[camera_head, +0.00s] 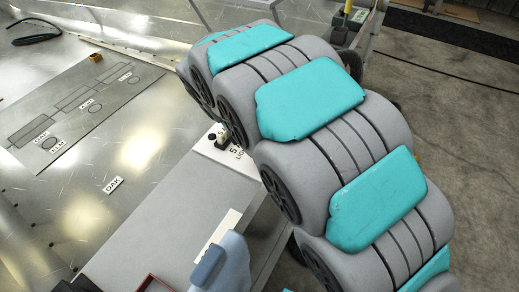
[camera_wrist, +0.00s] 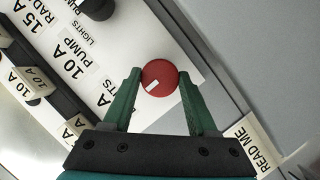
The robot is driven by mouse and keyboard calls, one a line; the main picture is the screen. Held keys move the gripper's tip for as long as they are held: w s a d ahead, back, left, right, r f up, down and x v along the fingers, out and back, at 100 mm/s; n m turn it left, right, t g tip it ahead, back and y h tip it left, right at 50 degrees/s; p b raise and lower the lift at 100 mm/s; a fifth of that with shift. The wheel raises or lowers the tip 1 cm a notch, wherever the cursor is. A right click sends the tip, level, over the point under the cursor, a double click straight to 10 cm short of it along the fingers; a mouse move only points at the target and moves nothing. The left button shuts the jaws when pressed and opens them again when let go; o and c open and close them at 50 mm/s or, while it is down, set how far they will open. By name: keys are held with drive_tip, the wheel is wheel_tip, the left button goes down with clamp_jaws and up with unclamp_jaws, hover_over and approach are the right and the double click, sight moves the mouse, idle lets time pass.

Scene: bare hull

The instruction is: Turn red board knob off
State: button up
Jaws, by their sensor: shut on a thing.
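The red knob (camera_wrist: 160,77) is round and sits on a white labelled board (camera_wrist: 188,50) in the wrist view. A short white mark on the knob points to the lower left in that picture. My gripper (camera_wrist: 159,80) has its two green fingers on either side of the knob and is shut on it. Part of the white board (camera_head: 211,152) also shows in the head view, beside my arm. My arm hides the red knob and my gripper there.
Labels for pump, lights and radar and a black knob (camera_wrist: 97,6) are near the red knob. A "READ ME" tag (camera_wrist: 252,143) lies at lower right in the wrist view. A metal surface with a diagram plate (camera_head: 75,105) spreads left of my arm.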

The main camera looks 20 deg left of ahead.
idle(0.4)
drive_tip(key=o, duration=1.4)
drive_tip(key=shift+c, duration=0.2)
drive_tip(key=v, duration=0.7)
drive_tip(key=shift+s+r+b, duration=0.15)
drive_tip(key=shift+r+b, duration=0.2)
drive_tip(key=shift+b, duration=0.05)
drive_tip(key=shift+a, duration=0.1)
